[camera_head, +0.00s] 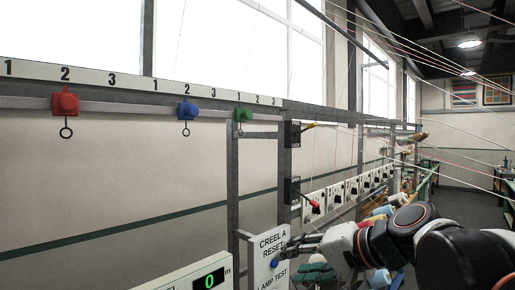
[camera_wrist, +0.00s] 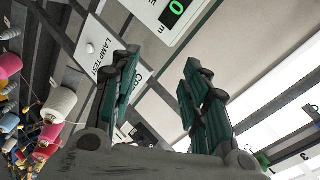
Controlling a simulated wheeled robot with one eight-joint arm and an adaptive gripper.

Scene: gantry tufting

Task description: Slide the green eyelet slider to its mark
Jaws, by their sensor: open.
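The green eyelet slider (camera_head: 243,114) sits on the rail below the right-hand number group, under the 1, with its dark ring hanging below. A small green patch at the lower right of the wrist view (camera_wrist: 262,160) looks like the same slider. My gripper (camera_head: 288,249) is lower and to the right of it, well apart, in front of the CREEL A RESET panel (camera_head: 268,243). In the wrist view my gripper (camera_wrist: 159,62) has its two green-padded fingers spread with nothing between them.
A red slider (camera_head: 66,103) and a blue slider (camera_head: 187,110) hang on the same rail (camera_head: 140,107), each under a 2. A green-lit counter box (camera_head: 195,278) stands below. Several switch boxes (camera_head: 312,207) and strung yarns are at the right.

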